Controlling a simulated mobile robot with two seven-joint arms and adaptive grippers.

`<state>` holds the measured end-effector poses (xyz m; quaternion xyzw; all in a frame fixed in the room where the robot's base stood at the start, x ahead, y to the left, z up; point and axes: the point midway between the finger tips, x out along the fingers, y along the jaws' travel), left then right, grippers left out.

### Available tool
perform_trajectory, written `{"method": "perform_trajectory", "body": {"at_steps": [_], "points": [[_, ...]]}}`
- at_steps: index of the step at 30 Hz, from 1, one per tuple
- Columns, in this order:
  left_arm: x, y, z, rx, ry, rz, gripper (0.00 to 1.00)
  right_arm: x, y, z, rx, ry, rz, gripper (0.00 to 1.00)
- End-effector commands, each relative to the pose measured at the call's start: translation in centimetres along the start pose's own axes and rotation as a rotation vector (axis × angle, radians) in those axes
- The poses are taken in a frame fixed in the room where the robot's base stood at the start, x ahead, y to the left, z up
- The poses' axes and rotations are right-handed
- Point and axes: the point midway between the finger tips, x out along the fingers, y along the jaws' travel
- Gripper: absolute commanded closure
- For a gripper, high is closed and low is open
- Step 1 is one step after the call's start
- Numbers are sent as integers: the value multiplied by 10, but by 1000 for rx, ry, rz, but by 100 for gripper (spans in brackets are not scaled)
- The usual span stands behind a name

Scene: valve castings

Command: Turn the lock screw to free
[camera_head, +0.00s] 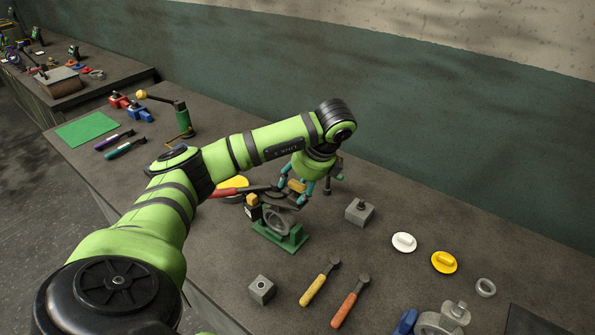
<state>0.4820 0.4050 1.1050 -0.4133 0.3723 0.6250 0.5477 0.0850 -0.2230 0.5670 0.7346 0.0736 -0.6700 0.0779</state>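My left gripper (294,191) has teal fingers and points down over the bench, just above and behind a green stand (290,239). A grey ring-shaped casting (277,221) sits upright on the stand. A small black block with an orange-yellow top (253,207) is at its left side. A small yellow-tan piece (297,186) shows between the gripper's fingers; I cannot tell whether they touch it. No lock screw can be made out clearly; it may be among the parts under the gripper. My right gripper is not in view.
A red-handled tool (228,192) and a yellow disc (236,182) lie left of the stand. Grey blocks (360,211) (261,289), yellow (320,282) and orange (350,301) handled tools, and white (404,242) and yellow (444,262) knobs lie around. The wall bounds the back.

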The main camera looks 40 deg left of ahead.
Motion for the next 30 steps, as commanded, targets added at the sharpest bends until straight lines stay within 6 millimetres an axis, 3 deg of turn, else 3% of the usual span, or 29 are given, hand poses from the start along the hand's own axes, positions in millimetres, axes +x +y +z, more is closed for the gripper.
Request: {"method": "perform_trajectory", "body": {"at_steps": [13, 30], "points": [[-13, -3, 3, -5, -1, -14, 43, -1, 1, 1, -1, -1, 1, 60], [-89, -3, 3, -6, -1, -13, 43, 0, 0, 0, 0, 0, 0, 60]]}}
